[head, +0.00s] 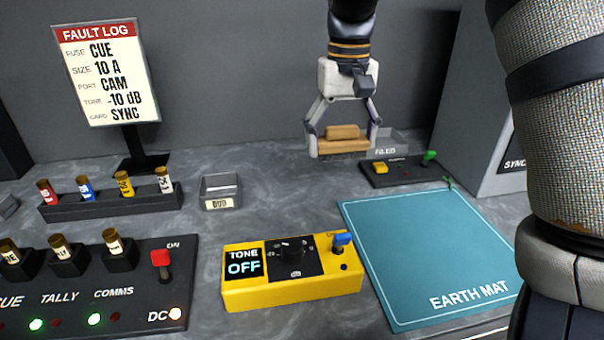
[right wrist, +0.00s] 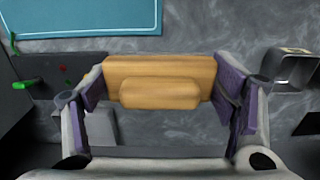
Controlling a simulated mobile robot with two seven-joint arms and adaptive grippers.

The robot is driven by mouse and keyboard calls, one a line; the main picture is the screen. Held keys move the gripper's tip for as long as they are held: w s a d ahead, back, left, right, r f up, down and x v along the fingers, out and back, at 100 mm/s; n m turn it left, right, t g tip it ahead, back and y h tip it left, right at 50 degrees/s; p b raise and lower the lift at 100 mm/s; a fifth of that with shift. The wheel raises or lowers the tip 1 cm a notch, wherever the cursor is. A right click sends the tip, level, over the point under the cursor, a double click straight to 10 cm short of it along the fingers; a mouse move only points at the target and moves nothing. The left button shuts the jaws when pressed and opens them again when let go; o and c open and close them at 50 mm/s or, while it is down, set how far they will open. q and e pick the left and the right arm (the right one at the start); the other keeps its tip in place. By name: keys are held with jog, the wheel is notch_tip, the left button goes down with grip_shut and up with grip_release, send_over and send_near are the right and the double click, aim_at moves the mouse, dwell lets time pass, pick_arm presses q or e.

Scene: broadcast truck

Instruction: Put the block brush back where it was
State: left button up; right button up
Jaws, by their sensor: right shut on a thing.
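The block brush (head: 342,141) is a tan wooden block with a smaller raised grip on top. My right gripper (head: 342,138) is shut on it, with one finger at each end, and holds it above the back of the worktop. In the right wrist view the brush (right wrist: 160,80) sits level between the purple finger pads of the gripper (right wrist: 162,85). Its underside is mostly hidden. My left gripper is not in view.
Behind the brush is a grey tray marked FILED (head: 400,140). A black panel (head: 405,172) with a green switch lies below it. The teal earth mat (head: 430,240), yellow tone box (head: 290,290), grey bin (head: 221,192) and fuse rack (head: 110,203) stand around. Grey worktop between them is clear.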

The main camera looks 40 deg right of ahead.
jog(key=b, duration=0.2)
send_over(306, 188)
jog(key=f, duration=0.6)
jog(key=shift+s+f, duration=0.2)
jog(key=shift+f, duration=0.2)
jog(key=f, duration=0.3)
jog(key=shift+w+f, duration=0.2)
jog(key=shift+w, duration=0.05)
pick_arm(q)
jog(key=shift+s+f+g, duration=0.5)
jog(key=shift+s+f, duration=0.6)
pick_arm(e)
jog(key=shift+r, duration=0.1)
jog(key=o, duration=1.1)
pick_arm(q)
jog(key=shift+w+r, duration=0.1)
pick_arm(e)
notch_tip(306, 188, up, 12)
